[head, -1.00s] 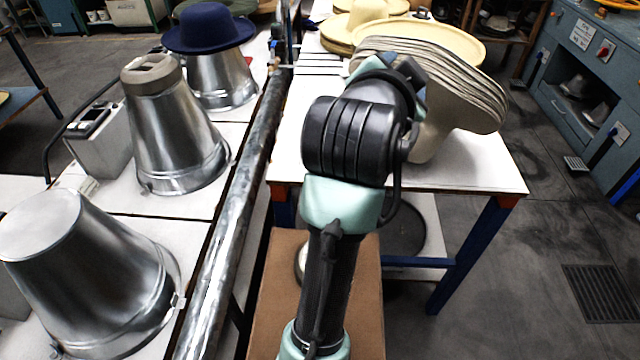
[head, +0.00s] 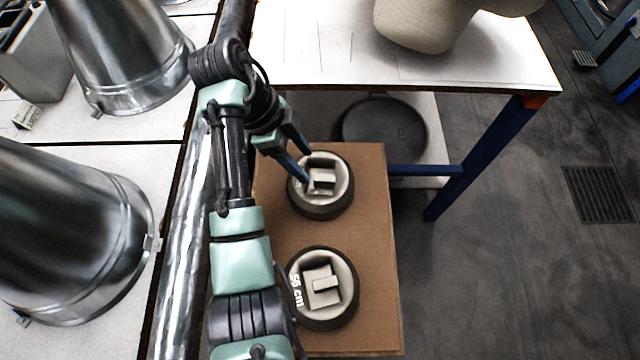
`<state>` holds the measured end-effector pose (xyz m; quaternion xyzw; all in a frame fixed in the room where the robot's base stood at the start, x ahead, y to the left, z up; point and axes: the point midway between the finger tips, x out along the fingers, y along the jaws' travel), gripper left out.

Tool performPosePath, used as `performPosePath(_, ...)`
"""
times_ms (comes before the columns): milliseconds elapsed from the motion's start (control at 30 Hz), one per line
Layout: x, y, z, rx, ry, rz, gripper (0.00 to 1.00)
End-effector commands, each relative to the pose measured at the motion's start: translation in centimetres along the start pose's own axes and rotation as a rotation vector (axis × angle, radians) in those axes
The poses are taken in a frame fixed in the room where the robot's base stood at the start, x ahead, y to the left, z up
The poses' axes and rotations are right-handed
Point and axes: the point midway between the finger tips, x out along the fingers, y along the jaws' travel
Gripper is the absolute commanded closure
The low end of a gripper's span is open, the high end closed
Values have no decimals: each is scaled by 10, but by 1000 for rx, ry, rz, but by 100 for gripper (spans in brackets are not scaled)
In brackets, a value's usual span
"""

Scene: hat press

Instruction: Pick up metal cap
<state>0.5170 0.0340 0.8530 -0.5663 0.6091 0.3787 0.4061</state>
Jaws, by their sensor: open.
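Two round caps with dark rims, pale insides and a raised block in the middle sit on a brown board. The far cap (head: 339,206) is beside my gripper (head: 305,165). The near cap (head: 348,318) carries the marking "56 cm" and is partly overlapped by my arm. My gripper is open, with its two fingers pointing down at the left part of the far cap, close to its raised block. I cannot tell whether the fingers touch it. Which cap the task means by the metal cap is not clear.
The brown board (head: 375,240) has bare room on its right. A white table (head: 330,45) with a blue leg (head: 480,155) stands behind, a dark round disc (head: 385,128) below it. Metal cones (head: 70,240) and a long metal pipe (head: 180,280) are at left.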

Motion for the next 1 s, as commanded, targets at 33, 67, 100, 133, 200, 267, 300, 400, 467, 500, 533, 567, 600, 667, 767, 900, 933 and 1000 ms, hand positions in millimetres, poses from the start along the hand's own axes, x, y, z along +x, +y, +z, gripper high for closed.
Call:
performPosePath(33, 9, 0, 1, 0, 0, -1, 43)
performPosePath(67, 11, 0, 1, 0, 0, -1, 43)
performPosePath(100, 12, 0, 0, 0, 0, -1, 43)
performPosePath(133, 13, 0, 0, 0, 0, -1, 43)
performPosePath(200, 16, 0, -1, 0, 0, 0, 43)
performPosePath(267, 23, 1, -2, 0, 0, 2, 43)
performPosePath(300, 28, 2, -4, -1, 0, 2, 43)
performPosePath(400, 44, 3, -6, -1, 0, 1, 43)
performPosePath(467, 53, 3, -6, -2, 0, 1, 43)
performPosePath(500, 58, 3, -6, -2, 0, 1, 43)
performPosePath(533, 60, 3, -6, -2, -1, 1, 43)
performPosePath(567, 62, 3, -6, -1, -1, 0, 43)
performPosePath(600, 64, 3, -6, -1, -1, 0, 43)
performPosePath(667, 64, 2, -6, -1, -1, -2, 43)
performPosePath(767, 64, 2, -6, -1, -2, -2, 43)
performPosePath(900, 64, 2, -6, -1, -2, -2, 55)
performPosePath(933, 64, 2, -6, -1, -1, -2, 60)
performPosePath(1000, 64, 2, -6, -1, -1, -2, 73)
